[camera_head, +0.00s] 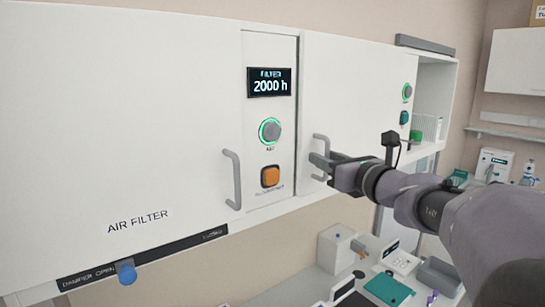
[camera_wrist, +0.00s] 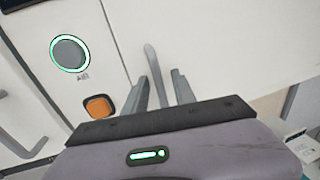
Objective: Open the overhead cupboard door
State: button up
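The overhead cupboard door (camera_head: 350,90) is a flat white panel on the right of the wall unit and looks shut. Its grey bar handle (camera_head: 320,140) runs near its left edge. My gripper (camera_head: 319,166) is at the lower part of this handle, reaching in from the right. In the wrist view, the handle (camera_wrist: 151,56) stands between the two grey fingers of my gripper (camera_wrist: 160,77). The fingers are apart, with a narrow gap visible on each side of the handle. The handle's lower end is partly hidden by the gripper.
Left of the door is a panel with a display (camera_head: 269,82), a ringed green knob (camera_head: 270,131) and an orange button (camera_head: 270,176). A white AIR FILTER door (camera_head: 130,120) with its own handle (camera_head: 234,180) is further left. A cluttered worktop (camera_head: 300,288) lies below.

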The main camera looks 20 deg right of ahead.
jog(key=shift+s, duration=0.15)
grip_shut()
dwell(1.2)
